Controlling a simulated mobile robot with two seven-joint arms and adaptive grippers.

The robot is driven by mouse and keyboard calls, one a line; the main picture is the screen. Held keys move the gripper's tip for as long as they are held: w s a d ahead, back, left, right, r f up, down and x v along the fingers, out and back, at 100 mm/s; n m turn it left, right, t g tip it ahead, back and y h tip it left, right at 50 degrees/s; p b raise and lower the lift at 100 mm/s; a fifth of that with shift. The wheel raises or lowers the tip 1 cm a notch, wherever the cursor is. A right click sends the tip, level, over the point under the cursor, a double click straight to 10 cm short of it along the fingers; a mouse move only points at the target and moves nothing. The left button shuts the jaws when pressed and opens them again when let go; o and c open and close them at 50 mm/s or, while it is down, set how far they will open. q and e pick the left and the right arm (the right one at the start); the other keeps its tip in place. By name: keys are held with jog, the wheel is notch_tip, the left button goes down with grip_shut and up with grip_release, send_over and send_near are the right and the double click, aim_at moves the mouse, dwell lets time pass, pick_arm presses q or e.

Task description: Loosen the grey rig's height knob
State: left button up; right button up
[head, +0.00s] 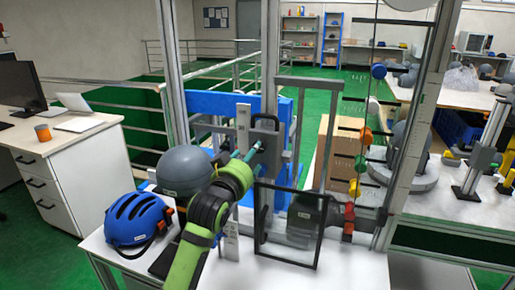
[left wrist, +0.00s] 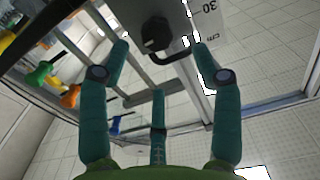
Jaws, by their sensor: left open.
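The grey rig (head: 243,128) stands upright behind the bench, with a white scale strip on its post. The strip also shows in the left wrist view (left wrist: 207,22), marked 30 and cm. A black knob or handle (left wrist: 156,34) is on the rig's plate and lies between my left fingertips in the picture. I cannot tell whether they touch it. My left gripper (head: 254,153) has teal fingers and is in front of the rig's upper part; in the left wrist view (left wrist: 160,46) its fingers are spread and hold nothing. My right gripper is not in view.
A blue helmet (head: 138,219) and a grey dome (head: 185,170) sit left of my arm. A dark-framed clear panel (head: 288,228) stands right of it. Orange, yellow and green knobs (head: 354,188) line the right-hand post. A desk (head: 75,160) is at far left.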

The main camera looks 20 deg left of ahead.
pick_arm(q)
jog(key=w+p, duration=0.1)
jog(key=w, duration=0.5)
jog(key=shift+w+d, duration=0.2)
jog(key=shift+w, duration=0.2)
jog(key=c, duration=1.1)
